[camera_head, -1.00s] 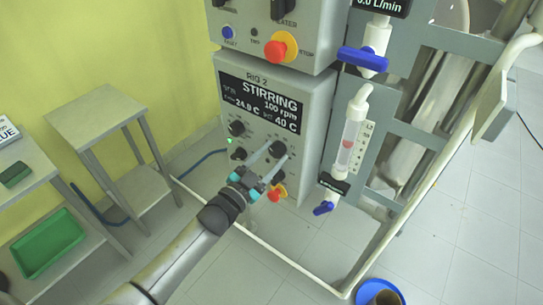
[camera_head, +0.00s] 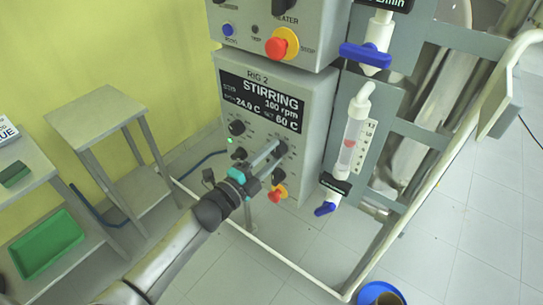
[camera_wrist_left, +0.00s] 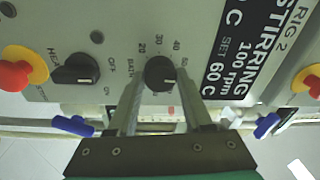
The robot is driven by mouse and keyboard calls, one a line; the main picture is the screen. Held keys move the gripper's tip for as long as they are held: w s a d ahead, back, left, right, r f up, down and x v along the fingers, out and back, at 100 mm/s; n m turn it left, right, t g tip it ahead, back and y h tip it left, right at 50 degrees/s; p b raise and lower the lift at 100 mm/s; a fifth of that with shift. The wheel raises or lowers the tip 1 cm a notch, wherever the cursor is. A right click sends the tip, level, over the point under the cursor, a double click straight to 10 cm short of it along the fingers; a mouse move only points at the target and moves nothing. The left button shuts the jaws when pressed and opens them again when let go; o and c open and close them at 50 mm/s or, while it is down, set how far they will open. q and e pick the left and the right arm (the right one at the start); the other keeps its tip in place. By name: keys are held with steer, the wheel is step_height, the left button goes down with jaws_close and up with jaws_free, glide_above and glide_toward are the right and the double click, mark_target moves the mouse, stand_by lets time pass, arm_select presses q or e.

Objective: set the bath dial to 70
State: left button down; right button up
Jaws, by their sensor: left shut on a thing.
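The bath dial (camera_wrist_left: 160,72) is a round black knob with a numbered scale around it, marked BATH. It sits on the grey front of the RIG 2 box, and also shows in the head view (camera_head: 281,147). My left gripper (camera_wrist_left: 160,84) has one finger on each side of the dial and is shut on it; it reaches the panel from the lower left in the head view (camera_head: 273,151). The black display (camera_head: 262,98) reads STIRRING, 100 rpm, about 24 C and SET 60 C. My right gripper is not in view.
A black heater switch (camera_wrist_left: 75,70) and a red stop button on a yellow collar (camera_wrist_left: 18,70) are beside the dial. A flow tube with blue valves (camera_head: 354,130) stands right of the box. A metal side table (camera_head: 95,105) stands left.

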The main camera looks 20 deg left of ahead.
arm_select(q)
steer(key=m+b, duration=0.1)
steer(key=m, duration=0.4)
steer(key=shift+m+g, duration=0.4)
steer(key=m, duration=0.5)
steer(key=shift+r+b, duration=0.1)
steer(key=shift+b, duration=0.25)
steer(key=shift+m, duration=0.3)
steer(key=shift+c, duration=1.6)
jaws_free()
steer(key=b+v, duration=0.1)
steer(key=v, duration=1.4)
steer(key=shift+a, duration=0.2)
steer(key=shift+s, duration=0.1)
